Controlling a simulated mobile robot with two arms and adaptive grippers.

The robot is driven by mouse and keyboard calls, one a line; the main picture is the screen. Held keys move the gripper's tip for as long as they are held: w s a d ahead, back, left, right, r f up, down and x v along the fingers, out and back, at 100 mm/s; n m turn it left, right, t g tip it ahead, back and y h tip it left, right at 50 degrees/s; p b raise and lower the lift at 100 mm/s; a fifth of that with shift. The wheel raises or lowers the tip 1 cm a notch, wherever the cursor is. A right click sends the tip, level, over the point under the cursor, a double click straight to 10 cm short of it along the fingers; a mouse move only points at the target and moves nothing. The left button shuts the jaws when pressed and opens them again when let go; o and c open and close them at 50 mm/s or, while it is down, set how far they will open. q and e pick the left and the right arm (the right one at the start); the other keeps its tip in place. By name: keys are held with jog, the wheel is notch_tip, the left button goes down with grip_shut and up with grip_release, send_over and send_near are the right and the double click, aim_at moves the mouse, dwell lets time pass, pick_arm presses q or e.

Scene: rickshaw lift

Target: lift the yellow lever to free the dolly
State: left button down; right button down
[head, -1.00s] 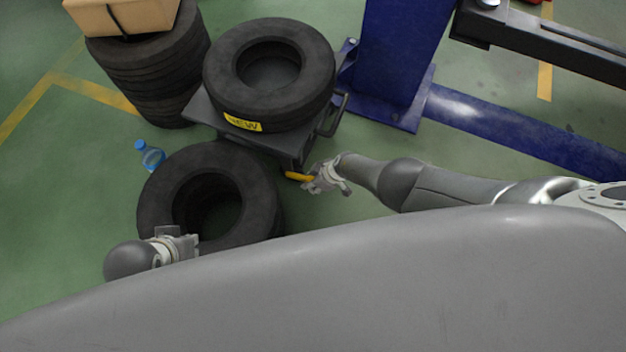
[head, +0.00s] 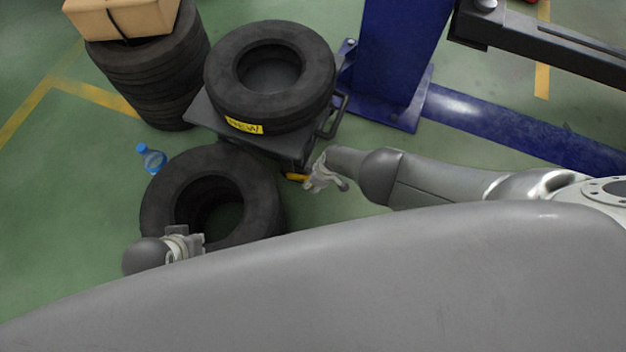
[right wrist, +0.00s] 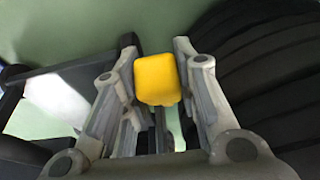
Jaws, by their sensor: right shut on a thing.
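The yellow lever (head: 297,177) sticks out low at the front corner of the dark dolly (head: 208,117). In the right wrist view the lever's yellow end (right wrist: 158,79) sits between the fingers. My right gripper (head: 318,178) is shut on the lever. A tire with a yellow "NEW" label (head: 270,75) lies on the dolly.
Another stack (head: 155,85) carries a cardboard box (head: 122,15). A blue bottle (head: 152,160) is on the floor. A blue lift post (head: 400,60) and floor beam (head: 525,130) stand behind my right arm.

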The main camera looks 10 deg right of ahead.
jog(key=shift+s+a, duration=0.2)
jog(key=shift+a, duration=0.1)
jog(key=c, duration=1.2)
grip_release()
jog(key=shift+o, duration=0.4)
jog(key=shift+w+d, duration=0.1)
jog(key=shift+w+d, duration=0.1)
jog(key=shift+d, duration=0.1)
